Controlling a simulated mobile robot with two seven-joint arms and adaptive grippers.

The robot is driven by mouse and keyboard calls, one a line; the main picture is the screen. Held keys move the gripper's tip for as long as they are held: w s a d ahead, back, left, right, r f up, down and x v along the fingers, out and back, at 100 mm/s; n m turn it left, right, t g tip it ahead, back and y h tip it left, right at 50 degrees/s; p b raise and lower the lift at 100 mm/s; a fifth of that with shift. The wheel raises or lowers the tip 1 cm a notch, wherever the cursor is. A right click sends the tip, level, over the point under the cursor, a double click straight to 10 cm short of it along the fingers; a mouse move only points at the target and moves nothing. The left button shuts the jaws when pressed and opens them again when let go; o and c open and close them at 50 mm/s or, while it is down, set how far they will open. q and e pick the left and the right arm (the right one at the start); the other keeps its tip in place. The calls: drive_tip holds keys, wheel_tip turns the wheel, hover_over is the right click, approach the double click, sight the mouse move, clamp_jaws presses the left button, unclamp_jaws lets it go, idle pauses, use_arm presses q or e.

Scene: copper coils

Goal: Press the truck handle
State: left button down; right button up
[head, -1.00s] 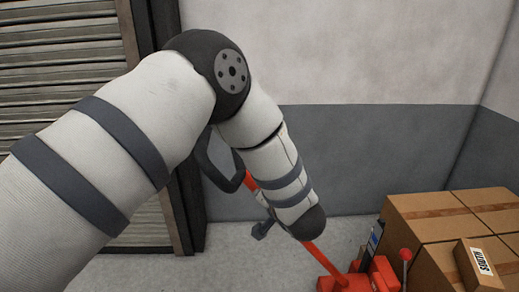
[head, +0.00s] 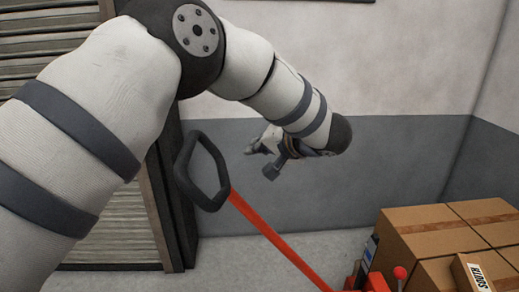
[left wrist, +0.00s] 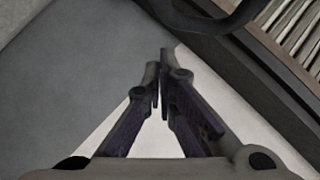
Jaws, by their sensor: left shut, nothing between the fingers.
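The truck handle is a black loop (head: 186,183) at the top of a red-orange bar (head: 270,232) that slants down right to the truck (head: 374,284). My left gripper (head: 250,150) is beyond and to the right of the loop in the head view, apart from it in the picture, partly hidden by my own wrist. In the left wrist view its fingers (left wrist: 160,62) are closed together with nothing between them. A dark curved piece, likely the handle loop (left wrist: 205,24), crosses the top of that view. My right gripper is not in view.
Cardboard boxes (head: 425,238) are stacked on the truck at the lower right. A slatted shutter (head: 110,235) and dark door post stand at the left. A grey and white wall (head: 400,150) closes off the back. Bare floor (head: 230,250) shows around the bar.

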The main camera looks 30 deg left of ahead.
use_arm(q)
drive_tip(key=a+f, duration=0.5)
drive_tip(key=a, duration=0.1)
drive_tip(key=shift+w+a, duration=0.3)
drive_tip(key=shift+w, duration=0.1)
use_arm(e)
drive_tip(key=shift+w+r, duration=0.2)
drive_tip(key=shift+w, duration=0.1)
use_arm(q)
drive_tip(key=shift+f, duration=0.15)
